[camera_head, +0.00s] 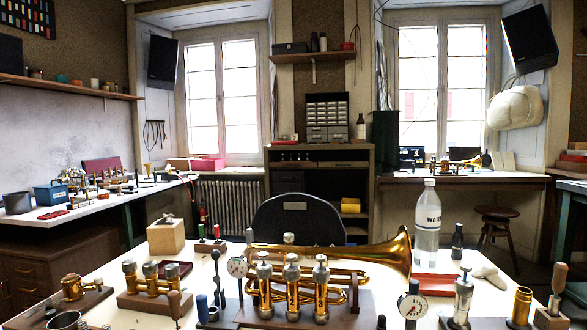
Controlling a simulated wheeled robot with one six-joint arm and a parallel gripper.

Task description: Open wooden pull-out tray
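My gripper does not show in this view. No pull-out tray can be told for sure. A dark wooden cabinet (320,157) stands at the back centre, with a flat top and a recessed band below it; whether that band is a tray front I cannot tell. A brown wooden drawer unit (28,272) with small handles stands under the left bench, and its visible fronts look shut. A white-topped table (110,275) fills the foreground.
A brass trumpet (385,258) on a stand, a water bottle (427,225), dial gauges and several tools crowd the table. A dark chair (297,215) stands behind it, before the cabinet. A stool (499,215) is at right. Benches line the left and right.

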